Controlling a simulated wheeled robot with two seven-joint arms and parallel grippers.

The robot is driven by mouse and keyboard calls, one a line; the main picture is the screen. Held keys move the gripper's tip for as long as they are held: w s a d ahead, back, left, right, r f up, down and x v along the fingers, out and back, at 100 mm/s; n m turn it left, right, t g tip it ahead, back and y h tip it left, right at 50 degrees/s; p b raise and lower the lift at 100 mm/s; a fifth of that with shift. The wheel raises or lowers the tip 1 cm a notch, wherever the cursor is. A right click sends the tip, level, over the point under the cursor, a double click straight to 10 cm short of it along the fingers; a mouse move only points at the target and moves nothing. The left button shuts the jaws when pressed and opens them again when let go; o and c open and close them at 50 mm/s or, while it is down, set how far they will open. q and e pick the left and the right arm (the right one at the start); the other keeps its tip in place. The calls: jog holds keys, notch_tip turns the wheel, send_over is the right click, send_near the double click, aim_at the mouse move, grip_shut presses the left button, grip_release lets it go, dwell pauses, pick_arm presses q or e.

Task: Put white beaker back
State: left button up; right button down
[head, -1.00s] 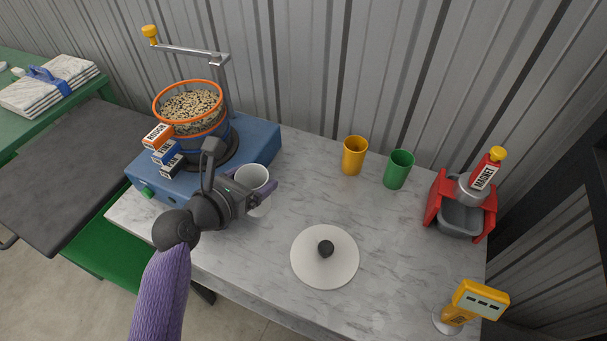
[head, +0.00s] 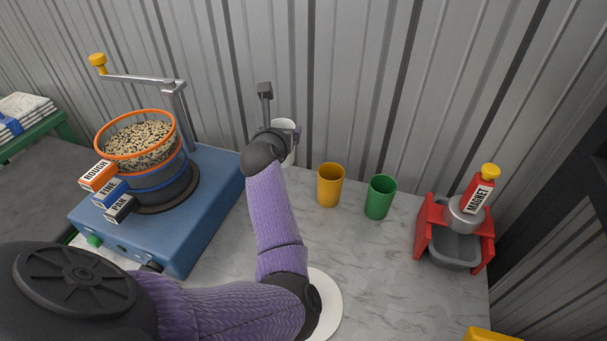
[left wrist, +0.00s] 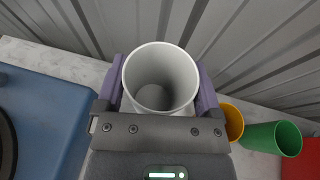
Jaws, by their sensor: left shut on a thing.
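The white beaker (head: 288,146) is at the back of the marble table, left of the yellow beaker, partly hidden behind my left wrist. My left gripper (head: 281,133) is shut on it. In the left wrist view the white beaker (left wrist: 160,78) is upright and looks empty, held between the two purple fingers of the left gripper (left wrist: 160,88). I cannot tell whether its base touches the table. My right gripper is not in view.
The yellow beaker (head: 330,185) and green beaker (head: 380,197) stand just right of the white one. A blue sieve machine (head: 210,190) is at the left. A red magnet stand (head: 428,232) is at the right. A white round lid (head: 331,300) lies partly under my arm. The corrugated wall (head: 330,70) is close behind.

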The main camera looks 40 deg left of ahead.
pick_arm(q)
notch_tip(320, 180, down, 9)
jog(key=b, duration=0.3)
jog(key=shift+s+a+f+b, duration=0.1)
jog(key=shift+f+b, duration=0.05)
jog(key=shift+b, duration=0.2)
jog(key=o, duration=1.2)
